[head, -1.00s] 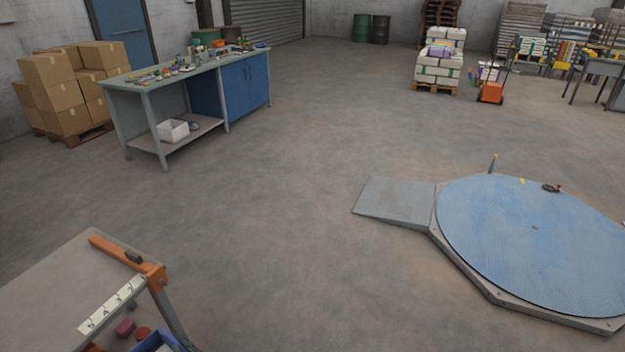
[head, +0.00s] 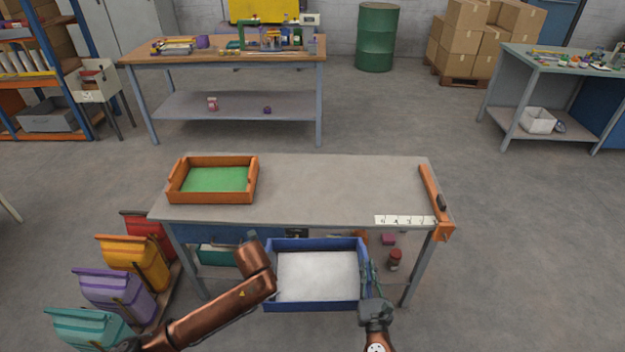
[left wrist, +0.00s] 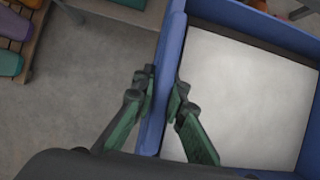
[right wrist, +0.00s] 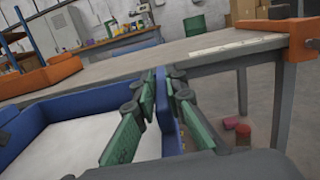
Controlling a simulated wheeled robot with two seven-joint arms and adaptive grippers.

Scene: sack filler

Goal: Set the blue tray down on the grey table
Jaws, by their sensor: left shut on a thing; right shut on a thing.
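The blue tray (head: 318,305) is held level between my two arms, just in front of the grey table (head: 330,180). Its inside has a pale, flat bottom and looks empty. My left gripper (left wrist: 162,85) is shut on the tray's left wall; in the head view my arm hides it. My right gripper (head: 369,282) is shut on the right wall, and the right wrist view shows its fingers (right wrist: 160,90) on both sides of that wall. In the head view the tray overlaps the table's front edge; the right wrist view shows the tabletop beyond the tray.
An orange tray with a green bottom (head: 255,180) stands on the table's left part. An orange bar (head: 430,190) and a white numbered strip (head: 400,220) lie at its right end. The tabletop's middle is clear. Several coloured bins (head: 115,295) stand at left.

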